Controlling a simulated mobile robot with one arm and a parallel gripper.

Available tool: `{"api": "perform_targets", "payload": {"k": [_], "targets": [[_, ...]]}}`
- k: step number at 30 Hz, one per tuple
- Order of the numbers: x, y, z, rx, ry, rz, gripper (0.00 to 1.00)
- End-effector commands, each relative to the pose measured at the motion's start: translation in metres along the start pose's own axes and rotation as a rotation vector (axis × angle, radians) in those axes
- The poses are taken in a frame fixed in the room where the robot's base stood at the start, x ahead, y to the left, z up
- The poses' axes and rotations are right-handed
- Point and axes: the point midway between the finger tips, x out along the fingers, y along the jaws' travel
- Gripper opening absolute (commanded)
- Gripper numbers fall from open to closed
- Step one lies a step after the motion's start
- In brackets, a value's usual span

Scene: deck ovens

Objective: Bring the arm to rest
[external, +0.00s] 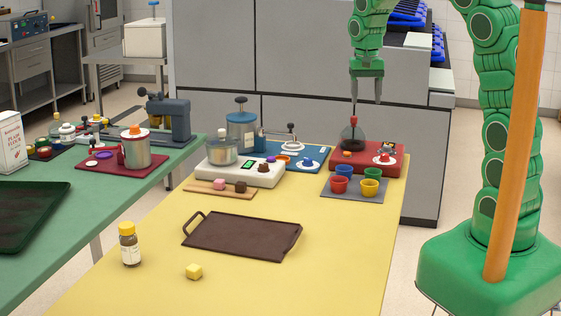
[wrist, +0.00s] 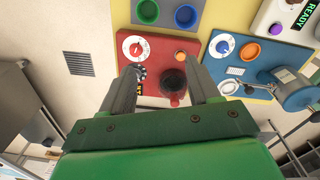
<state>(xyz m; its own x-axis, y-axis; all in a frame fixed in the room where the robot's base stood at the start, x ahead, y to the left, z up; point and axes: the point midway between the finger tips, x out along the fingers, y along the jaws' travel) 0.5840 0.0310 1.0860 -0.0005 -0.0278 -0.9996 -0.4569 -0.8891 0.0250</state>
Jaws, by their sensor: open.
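My green arm rises from its base on the right, and my gripper (external: 367,99) hangs pointing down above the far right end of the yellow table (external: 340,236). The two fingers are apart with nothing between them. I cannot tell the exact gap between fingertips and stem.
A grey mat (external: 348,194) with red, blue, yellow and green cups lies nearby. Grey cabinets (external: 300,50) stand behind.

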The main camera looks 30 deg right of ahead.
Motion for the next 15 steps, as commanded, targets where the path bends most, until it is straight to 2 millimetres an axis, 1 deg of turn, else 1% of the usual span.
{"api": "perform_targets", "payload": {"k": [1,3,9,15], "targets": [[-0.007,0.009,0.008,-0.006,0.002,-0.002,0.61],[-0.016,0.020,0.019,-0.020,0.003,-0.004,0.61],[-0.033,0.051,0.052,-0.061,-0.001,-0.008,0.61],[-0.046,0.080,0.088,-0.107,-0.006,-0.012,0.61]]}}
